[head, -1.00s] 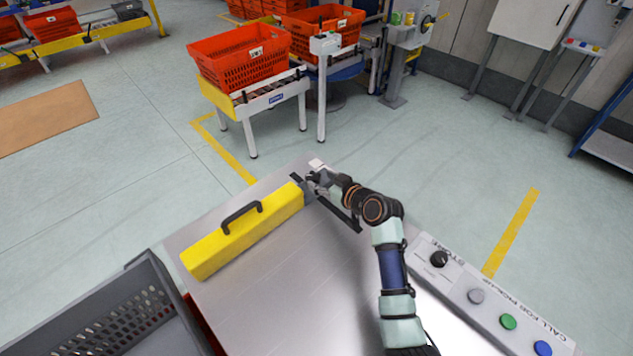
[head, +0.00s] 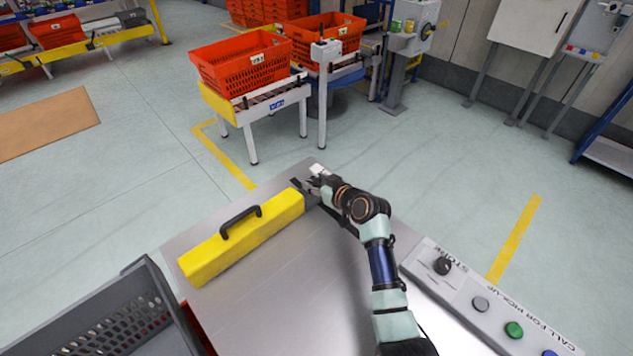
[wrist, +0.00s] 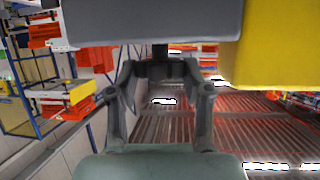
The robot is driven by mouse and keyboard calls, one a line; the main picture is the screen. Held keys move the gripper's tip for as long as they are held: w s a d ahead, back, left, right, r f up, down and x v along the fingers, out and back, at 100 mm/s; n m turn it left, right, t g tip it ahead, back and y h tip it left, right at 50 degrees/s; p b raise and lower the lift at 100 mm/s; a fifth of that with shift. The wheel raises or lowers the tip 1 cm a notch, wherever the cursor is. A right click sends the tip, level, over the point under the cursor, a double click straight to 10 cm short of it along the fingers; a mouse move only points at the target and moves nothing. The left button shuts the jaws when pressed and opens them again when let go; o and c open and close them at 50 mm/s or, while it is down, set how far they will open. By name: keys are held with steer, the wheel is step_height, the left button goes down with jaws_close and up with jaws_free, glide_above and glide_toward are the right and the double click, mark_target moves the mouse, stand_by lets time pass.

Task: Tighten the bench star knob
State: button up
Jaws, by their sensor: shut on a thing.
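My gripper (head: 314,184) is at the far corner of the metal bench (head: 290,270), just past the end of the yellow cover (head: 243,236). In the wrist view my gripper (wrist: 159,72) has its two fingers closed around a dark piece, the star knob (wrist: 159,69), on a short dark stem below a grey block (wrist: 150,22). In the head view the knob is hidden by my gripper, and its lobes are hard to make out. The yellow cover also fills the upper right of the wrist view (wrist: 275,45).
The black handle (head: 240,220) stands up on the yellow cover. A grey crate (head: 110,315) is at the lower left. A button panel (head: 480,300) is at the right. Orange totes (head: 242,62) sit on a roller stand beyond the bench.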

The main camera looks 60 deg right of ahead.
steer(key=shift+a+r+p, duration=0.1)
steer(key=shift+r+p, duration=0.1)
steer(key=shift+p, duration=0.15)
steer(key=m+g+h+p, duration=0.1)
steer(key=p, duration=0.1)
steer(key=m+h+p, duration=0.1)
steer(key=p, duration=0.2)
steer(key=shift+w+a+r+m+g+h+p, duration=0.2)
steer(key=shift+r+m+g+h+p, duration=0.1)
steer(key=shift+g+p, duration=0.1)
steer(key=shift+f+m+g+h+p, duration=0.2)
steer(key=shift+m+g+h+p, duration=0.45)
steer(key=shift+p, duration=0.25)
steer(key=shift+w+f+m+g+h+b, duration=0.1)
steer(key=shift+f+m+g+h+b, duration=0.35)
steer(key=shift+m, duration=0.3)
steer(key=shift+m+g+h+b, duration=0.4)
steer(key=shift+m+g+b, duration=0.1)
steer(key=shift+b, duration=0.25)
steer(key=shift+m+g+h+b, duration=0.3)
steer(key=shift+m+g+b, duration=0.2)
steer(key=shift+b, duration=0.35)
steer(key=shift+r, duration=0.15)
